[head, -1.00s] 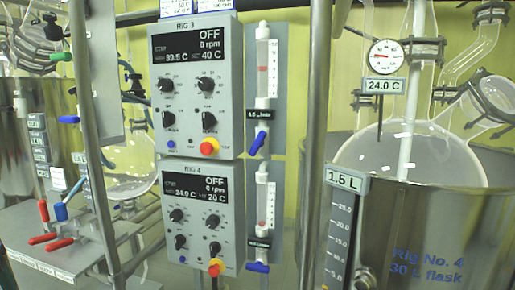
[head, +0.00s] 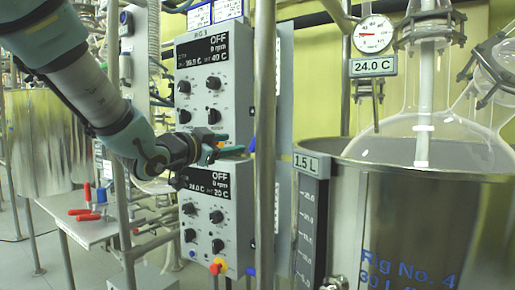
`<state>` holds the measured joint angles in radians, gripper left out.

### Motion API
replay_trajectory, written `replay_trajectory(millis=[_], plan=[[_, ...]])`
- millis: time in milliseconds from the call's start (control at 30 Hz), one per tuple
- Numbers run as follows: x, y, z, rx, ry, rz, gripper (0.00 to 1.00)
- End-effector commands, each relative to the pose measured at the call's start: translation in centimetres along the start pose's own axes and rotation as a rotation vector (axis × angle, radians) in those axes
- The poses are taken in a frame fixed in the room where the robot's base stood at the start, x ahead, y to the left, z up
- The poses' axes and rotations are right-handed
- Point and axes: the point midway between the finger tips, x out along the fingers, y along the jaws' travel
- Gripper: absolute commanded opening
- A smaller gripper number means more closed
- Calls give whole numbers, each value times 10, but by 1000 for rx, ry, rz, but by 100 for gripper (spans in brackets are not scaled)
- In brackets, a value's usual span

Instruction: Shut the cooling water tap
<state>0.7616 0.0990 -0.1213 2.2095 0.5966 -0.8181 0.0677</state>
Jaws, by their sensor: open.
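Two blue tap handles sit on the flow meters at the right edge of the control panels. The upper blue handle (head: 252,146) shows only in part, just right of my fingertips. The lower blue handle (head: 250,271) sits beside the Rig 4 panel (head: 211,215). I cannot tell from this view which one is the cooling water tap. My gripper (head: 231,143) is open and empty, with teal fingertips pointing right, in front of the lower part of the Rig 3 panel (head: 203,65). I cannot tell whether it touches the upper handle.
A metal post (head: 265,120) stands right of the panels, partly hiding the flow meters. The steel vessel (head: 420,225) with a glass flask (head: 440,140) fills the right. A small table (head: 85,235) with red and blue handles is at left.

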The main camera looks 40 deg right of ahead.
Motion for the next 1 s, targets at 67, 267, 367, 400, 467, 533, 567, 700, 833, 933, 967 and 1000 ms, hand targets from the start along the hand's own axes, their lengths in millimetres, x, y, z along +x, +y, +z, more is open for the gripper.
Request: replay_trajectory(millis=[67,267,367,400,467,533,567,700,833,933,967,1000], plan=[[5,3,-4,4,15,7,57],[31,3,-5,2,13,8,57],[50,2,-5,2,13,7,57],[58,2,-5,2,13,7,57],[69,2,-6,3,12,7,57],[80,2,-5,2,11,5,57],[85,2,-5,1,11,5,57],[100,2,-5,3,11,5,57],[107,2,-4,3,10,4,57],[109,2,-4,3,10,3,57],[109,2,-4,3,10,3,57],[109,2,-4,3,10,3,57]])
